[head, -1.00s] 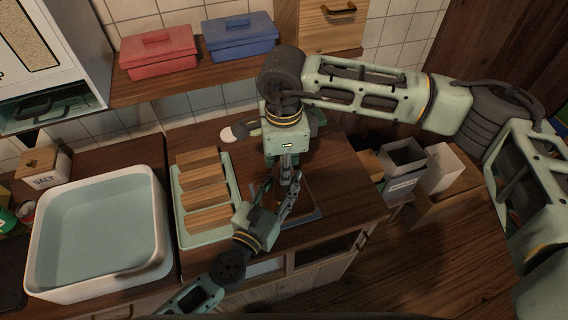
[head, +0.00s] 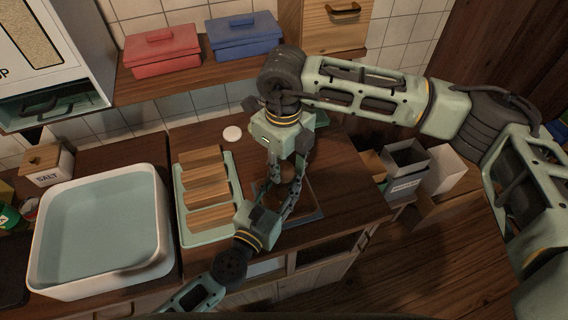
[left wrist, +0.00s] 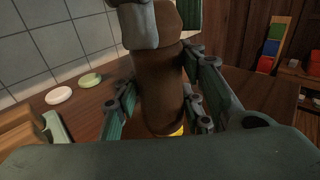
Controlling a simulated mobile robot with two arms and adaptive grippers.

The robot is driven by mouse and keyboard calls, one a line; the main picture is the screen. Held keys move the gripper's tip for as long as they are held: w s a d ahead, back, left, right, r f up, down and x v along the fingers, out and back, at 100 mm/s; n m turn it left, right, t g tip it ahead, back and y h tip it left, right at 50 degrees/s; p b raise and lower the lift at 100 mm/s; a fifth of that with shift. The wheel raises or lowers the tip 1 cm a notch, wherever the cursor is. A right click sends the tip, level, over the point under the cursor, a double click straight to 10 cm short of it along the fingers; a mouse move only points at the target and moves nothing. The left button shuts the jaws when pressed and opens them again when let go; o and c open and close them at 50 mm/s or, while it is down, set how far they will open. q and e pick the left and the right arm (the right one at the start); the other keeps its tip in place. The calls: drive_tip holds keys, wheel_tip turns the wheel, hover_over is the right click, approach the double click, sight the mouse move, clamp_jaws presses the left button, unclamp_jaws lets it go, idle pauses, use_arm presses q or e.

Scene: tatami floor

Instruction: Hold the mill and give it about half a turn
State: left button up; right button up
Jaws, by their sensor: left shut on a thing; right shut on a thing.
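The mill (left wrist: 162,95) is a dark brown wooden cylinder, standing upright in the left wrist view with a yellow band low on it. My left gripper (left wrist: 163,100) has its fingers on both sides of the mill's body. My right gripper (left wrist: 150,22) comes from above and is shut on the mill's top, hiding part of it. In the head view, my left gripper (head: 279,200) reaches in from the front and my right gripper (head: 277,168) points down over it. Both grippers hide most of the mill there.
A green tray (head: 236,185) with wooden blocks and a white basin (head: 158,205) are on the left. A salt box (head: 47,164) stands behind the basin. A white disc (head: 232,134) lies behind the tray; a green disc (left wrist: 90,79) shows beside it in the left wrist view.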

sight(282, 166)
drive_tip(key=shift+a+m, duration=0.2)
drive_tip(key=shift+m, duration=0.3)
drive_tip(key=o, duration=1)
drive_tip(key=shift+o, duration=0.2)
wheel_tip(282, 166, up, 12)
drive_tip(key=shift+o, duration=0.2)
drive_tip(key=shift+d, duration=0.1)
